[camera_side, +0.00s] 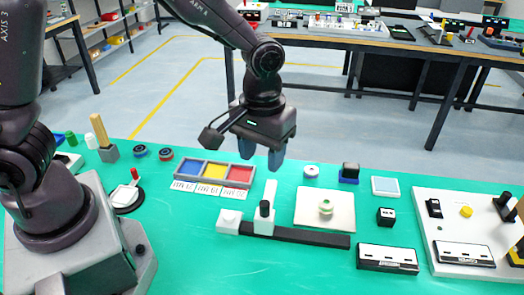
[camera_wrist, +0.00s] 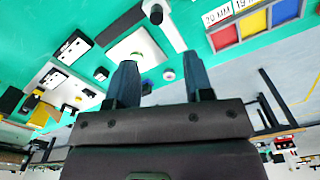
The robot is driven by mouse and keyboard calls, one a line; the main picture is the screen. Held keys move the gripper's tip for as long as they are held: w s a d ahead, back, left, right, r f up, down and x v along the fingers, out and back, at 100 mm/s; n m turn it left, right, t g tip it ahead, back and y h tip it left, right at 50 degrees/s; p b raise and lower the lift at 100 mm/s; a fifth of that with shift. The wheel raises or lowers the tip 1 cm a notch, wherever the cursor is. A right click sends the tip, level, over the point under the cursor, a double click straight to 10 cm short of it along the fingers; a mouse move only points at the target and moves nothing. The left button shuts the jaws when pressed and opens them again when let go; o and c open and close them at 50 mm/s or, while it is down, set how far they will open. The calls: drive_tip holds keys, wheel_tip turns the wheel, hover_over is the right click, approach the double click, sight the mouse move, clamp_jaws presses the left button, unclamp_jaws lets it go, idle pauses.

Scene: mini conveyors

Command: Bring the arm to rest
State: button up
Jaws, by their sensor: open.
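My gripper (camera_side: 262,155) hangs above the green table, fingers pointing down, near the red end of the three-colour tray. Its two blue-grey fingers are apart with nothing between them. In the wrist view the gripper (camera_wrist: 160,85) also shows open and empty, its fingertips over the green table top. My arm stands at the left of the side view and reaches over the table. The fingers are above the table and touch nothing that I can see.
Below are the blue, yellow and red tray (camera_side: 214,172), a white plate (camera_side: 340,218) with a green round piece (camera_side: 326,207), and a black rail (camera_side: 300,236) with white blocks. A white panel (camera_side: 450,275) stands right.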

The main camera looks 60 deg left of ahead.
drive_tip(key=s+a+r+m+t, duration=0.2)
drive_tip(key=s+a+r, duration=0.2)
drive_tip(key=s+r, duration=0.3)
drive_tip(key=s+a+r+m+t, duration=0.2)
drive_tip(key=s+a+r+t, duration=0.1)
drive_tip(key=s+a+r, duration=0.2)
wheel_tip(320, 180, up, 3)
drive_tip(key=shift+s+a+f+m+t, duration=0.1)
drive_tip(key=shift+s+a+m+t, duration=0.2)
drive_tip(key=shift+s, duration=0.6)
